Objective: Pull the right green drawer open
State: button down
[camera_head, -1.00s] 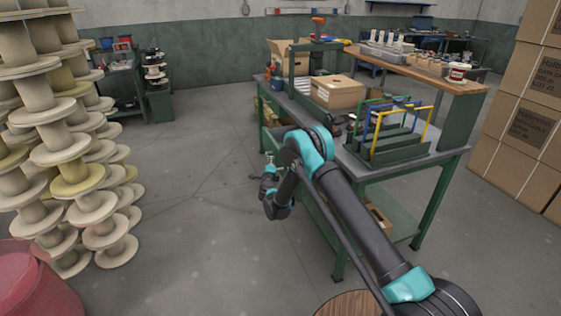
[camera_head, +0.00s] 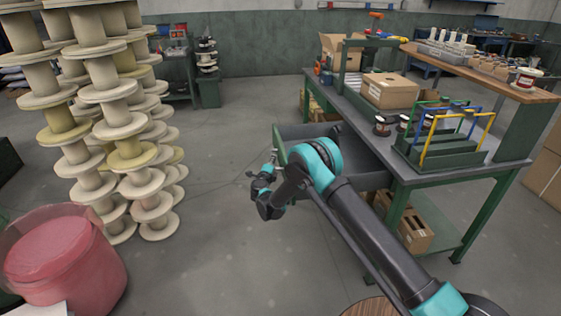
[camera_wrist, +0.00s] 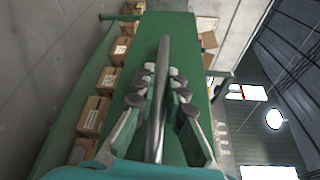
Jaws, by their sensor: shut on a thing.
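The green drawer (camera_head: 279,148) sticks out from the left side of the workbench, and its grey inside shows in the head view. My gripper (camera_head: 262,176) is at its front face. In the wrist view the drawer's green front (camera_wrist: 186,50) fills the middle, with a long grey bar handle (camera_wrist: 163,60) across it. My gripper (camera_wrist: 160,92) has its fingers on both sides of the handle and is shut on it. My arm hides part of the drawer in the head view.
The green workbench (camera_head: 437,178) carries a cardboard box (camera_head: 390,91) and colored wire racks (camera_head: 450,145). Stacked spools (camera_head: 130,150) and a red bin (camera_head: 62,258) stand at left. The floor between them and the drawer is clear.

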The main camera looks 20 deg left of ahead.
jog(key=shift+s+a, duration=0.2)
jog(key=c, duration=1.6)
grip_release()
jog(key=shift+o, duration=0.2)
jog(key=shift+s, duration=0.1)
jog(key=f+v, duration=0.1)
jog(key=v, duration=1)
jog(key=shift+s+r, duration=0.35)
jog(key=shift+r, duration=0.1)
jog(key=shift+d, duration=0.1)
